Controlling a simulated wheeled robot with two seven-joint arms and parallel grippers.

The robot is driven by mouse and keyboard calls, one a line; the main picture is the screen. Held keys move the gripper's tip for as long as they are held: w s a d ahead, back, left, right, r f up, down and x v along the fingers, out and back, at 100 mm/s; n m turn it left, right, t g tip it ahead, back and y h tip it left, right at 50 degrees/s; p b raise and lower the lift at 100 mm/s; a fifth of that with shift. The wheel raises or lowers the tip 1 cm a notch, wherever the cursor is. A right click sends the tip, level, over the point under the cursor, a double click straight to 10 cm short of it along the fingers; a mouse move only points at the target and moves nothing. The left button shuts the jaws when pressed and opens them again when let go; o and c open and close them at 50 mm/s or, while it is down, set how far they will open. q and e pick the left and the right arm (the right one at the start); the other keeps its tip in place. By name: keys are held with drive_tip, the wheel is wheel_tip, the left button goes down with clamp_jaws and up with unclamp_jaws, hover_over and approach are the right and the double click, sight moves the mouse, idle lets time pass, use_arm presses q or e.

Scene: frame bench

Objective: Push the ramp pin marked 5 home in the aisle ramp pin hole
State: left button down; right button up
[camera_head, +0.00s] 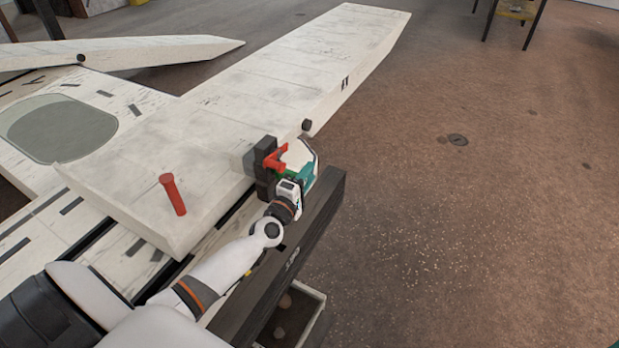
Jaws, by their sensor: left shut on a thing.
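My left gripper (270,168) is at the near right edge of the long pale ramp (215,125), beside a dark upright block. It is shut on a small red piece (277,158), which looks like a pin. Its lower part is hidden and I cannot read a number on it. The aisle ramp pin hole cannot be told apart in this view. My right gripper is not in view.
A dark beam (290,255) runs along the bench's right side, with an open bin (300,312) below it. A second pale ramp (150,52) lies at the upper left, near a grey-green oval panel (60,128). The brown floor on the right is largely clear.

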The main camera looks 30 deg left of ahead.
use_arm(q)
drive_tip(key=shift+a, duration=0.75)
drive_tip(key=c, duration=0.9)
unclamp_jaws()
drive_tip(key=shift+r, duration=0.1)
drive_tip(key=shift+o, duration=0.2)
drive_tip(key=shift+s, duration=0.1)
drive_tip(key=shift+s, duration=0.35)
drive_tip(key=s, duration=0.6)
drive_tip(key=shift+s+d+f+p, duration=0.25)
drive_tip(key=shift+s+f+p, duration=0.05)
drive_tip(key=shift+s+p, duration=0.1)
